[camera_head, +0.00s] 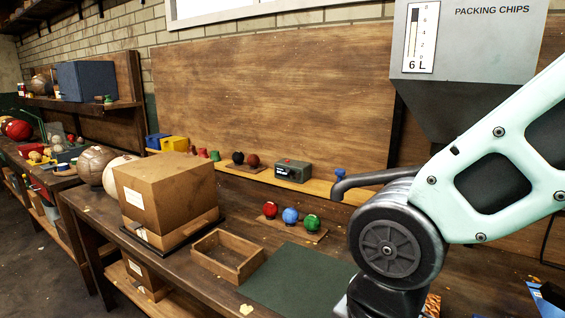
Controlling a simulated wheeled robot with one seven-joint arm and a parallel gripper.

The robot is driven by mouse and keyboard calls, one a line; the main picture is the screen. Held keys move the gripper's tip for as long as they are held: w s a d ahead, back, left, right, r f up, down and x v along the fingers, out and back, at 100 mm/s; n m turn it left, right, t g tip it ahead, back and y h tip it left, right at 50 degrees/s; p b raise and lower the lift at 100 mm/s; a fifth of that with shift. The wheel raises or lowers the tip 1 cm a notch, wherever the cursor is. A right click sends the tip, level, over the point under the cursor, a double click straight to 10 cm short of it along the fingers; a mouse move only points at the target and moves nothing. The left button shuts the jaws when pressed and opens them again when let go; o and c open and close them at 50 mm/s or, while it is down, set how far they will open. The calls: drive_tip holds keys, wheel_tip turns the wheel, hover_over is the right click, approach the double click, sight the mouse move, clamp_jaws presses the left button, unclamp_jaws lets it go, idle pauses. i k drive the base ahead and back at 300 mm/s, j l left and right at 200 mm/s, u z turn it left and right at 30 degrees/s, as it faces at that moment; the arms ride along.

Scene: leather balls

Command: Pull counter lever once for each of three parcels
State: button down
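A large closed cardboard parcel (170,190) with a white label stands on a dark base on the bench at centre left. Another cardboard box (146,275) with a label sits on the lower shelf beneath it. A small green-grey device with a dark display (293,170), possibly the counter, stands on the narrow back shelf. A blue knob (340,174) shows to its right; I cannot tell whether it belongs to a lever. No third parcel is clearly visible. My arm crosses the right side and runs off the bottom edge, so my gripper is out of view.
An open wooden tray (228,256) lies beside a dark green mat (298,281). Red, blue and green balls (290,216) sit on a small board behind it. A grey packing-chips hopper (465,75) reading 6 L hangs at upper right. Leather balls (96,165) stand left of the parcel.

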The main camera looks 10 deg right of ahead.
sight(288, 171)
drive_tip(key=i+j, duration=0.3)
drive_tip(key=i+j+z, duration=0.1)
drive_tip(key=i+j, duration=0.2)
drive_tip(key=j, duration=0.25)
drive_tip(key=i+j, duration=0.3)
drive_tip(key=i+j+z, duration=0.1)
drive_tip(key=i+j, duration=0.2)
drive_tip(key=j, duration=0.25)
drive_tip(key=i+j, duration=0.25)
drive_tip(key=j, duration=0.25)
